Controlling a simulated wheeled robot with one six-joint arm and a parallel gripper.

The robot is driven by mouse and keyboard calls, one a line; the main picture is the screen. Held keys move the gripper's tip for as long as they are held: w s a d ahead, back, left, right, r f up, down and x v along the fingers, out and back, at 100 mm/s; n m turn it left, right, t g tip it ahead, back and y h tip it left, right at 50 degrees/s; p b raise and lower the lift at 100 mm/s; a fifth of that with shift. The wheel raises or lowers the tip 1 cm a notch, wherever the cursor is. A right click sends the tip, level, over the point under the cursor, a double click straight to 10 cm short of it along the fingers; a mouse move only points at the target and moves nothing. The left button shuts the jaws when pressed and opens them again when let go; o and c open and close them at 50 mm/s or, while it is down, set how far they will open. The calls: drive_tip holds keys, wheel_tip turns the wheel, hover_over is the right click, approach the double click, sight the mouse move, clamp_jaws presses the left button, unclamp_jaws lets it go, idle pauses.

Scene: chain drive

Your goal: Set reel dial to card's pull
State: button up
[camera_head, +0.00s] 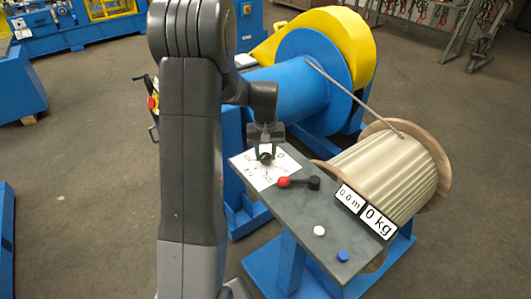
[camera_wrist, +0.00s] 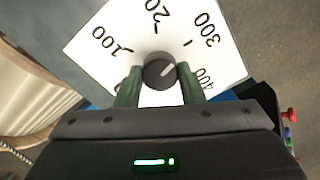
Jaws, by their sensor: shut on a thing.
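The reel dial is a dark round knob (camera_wrist: 158,71) on a white scale plate (camera_wrist: 88,44) marked 100, 200, 300 and 400. The light line on the knob points to the upper right in the wrist view, roughly between 300 and 400; its exact reading is unclear. My gripper (camera_wrist: 160,86) is shut on the knob, one green finger on each side. In the head view my gripper (camera_head: 265,151) reaches down onto the scale plate (camera_head: 261,179) at the far left end of the grey panel (camera_head: 318,222). I see no card that I can identify.
A red-knobbed lever (camera_head: 284,182), a white button (camera_head: 319,230) and a blue button (camera_head: 343,255) are on the panel. Displays read 0.0 m (camera_head: 349,199) and 0 kg (camera_head: 378,222). A wound reel (camera_head: 385,172) and a blue drum (camera_head: 290,90) stand behind.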

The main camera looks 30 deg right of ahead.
sight(266, 155)
drive_tip(key=shift+n, duration=0.7)
drive_tip(key=o, duration=1)
wheel_tip(266, 155, up, 14)
drive_tip(key=shift+f, duration=0.1)
wheel_tip(266, 155, down, 14)
drive_tip(key=shift+r, duration=0.1)
idle(0.5)
